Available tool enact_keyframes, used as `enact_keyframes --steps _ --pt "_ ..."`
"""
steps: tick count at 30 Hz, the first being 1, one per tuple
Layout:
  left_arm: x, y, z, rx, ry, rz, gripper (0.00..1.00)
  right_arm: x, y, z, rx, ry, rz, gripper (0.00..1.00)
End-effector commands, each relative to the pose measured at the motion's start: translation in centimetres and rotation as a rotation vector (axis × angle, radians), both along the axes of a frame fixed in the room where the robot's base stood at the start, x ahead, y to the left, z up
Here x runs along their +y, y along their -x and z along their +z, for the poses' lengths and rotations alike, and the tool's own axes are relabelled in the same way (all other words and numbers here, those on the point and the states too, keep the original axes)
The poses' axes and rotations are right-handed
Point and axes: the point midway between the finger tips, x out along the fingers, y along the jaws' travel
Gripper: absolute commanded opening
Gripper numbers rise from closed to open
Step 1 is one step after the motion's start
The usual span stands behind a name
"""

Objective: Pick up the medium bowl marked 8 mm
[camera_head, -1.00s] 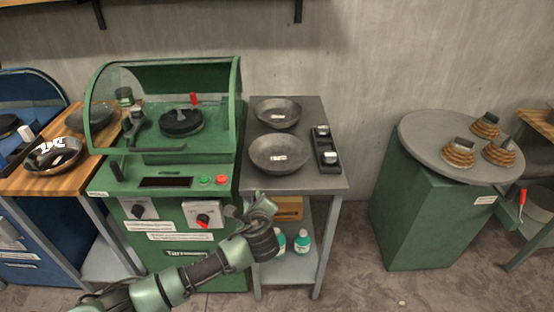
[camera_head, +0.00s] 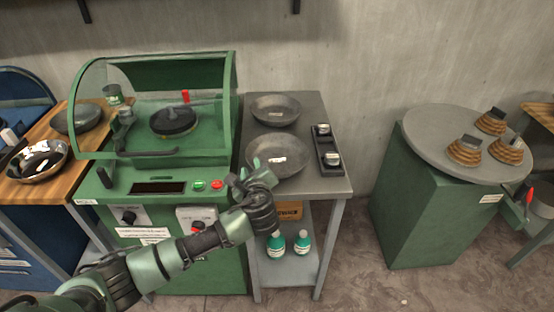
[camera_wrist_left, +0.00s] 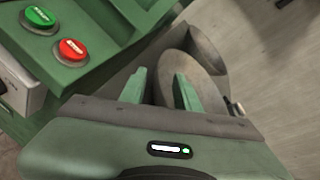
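Two grey bowls stand on the grey side table (camera_head: 322,184). The front bowl (camera_head: 290,152) is larger and has a small white label; the back bowl (camera_head: 275,108) is smaller, also labelled. The label text is too small to read, so I cannot tell which is marked 8 mm. My left gripper (camera_head: 238,181) is at the front bowl's near left side. My right gripper is not in view.
The green spinning machine (camera_head: 160,185) with its clear hood stands directly left of the table. More bowls (camera_head: 38,160) are on the wooden table at left. A round-topped green stand (camera_head: 440,135) is at right.

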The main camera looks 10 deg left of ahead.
Motion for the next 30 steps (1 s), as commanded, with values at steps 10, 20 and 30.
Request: enact_keyframes --steps 10,20,30 --pt "1.8 -4.1 -1.5 0.000 0.001 0.001 0.32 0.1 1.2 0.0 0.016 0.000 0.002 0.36" --pt "2.0 -4.7 -1.8 0.000 0.002 0.000 0.32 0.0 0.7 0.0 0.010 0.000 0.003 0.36" --pt "2.1 -4.7 -1.9 0.002 0.002 0.000 0.00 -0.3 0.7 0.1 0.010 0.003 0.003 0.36"
